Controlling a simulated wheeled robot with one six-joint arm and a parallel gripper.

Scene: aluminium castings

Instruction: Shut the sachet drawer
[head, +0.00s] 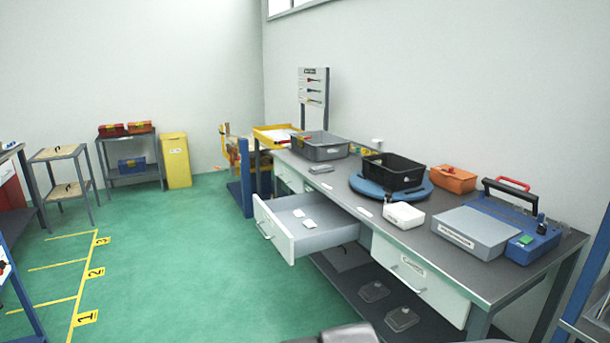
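The sachet drawer (273,233) is pulled well out from under the long grey workbench (330,187), near the middle of the view. Its front is white with a pale bar handle (263,229), facing left. A few small white sachets (306,220) lie on its grey floor. The open space above the drawer is clear. My gripper is not in view; only a dark part, probably of my own body, shows at the bottom edge.
A closed drawer (415,278) sits nearer on the bench and another closed one (290,179) farther along. A black crate (393,171) on a blue turntable (365,190) and a white box (403,215) stand on top. Green floor left of the drawer is free.

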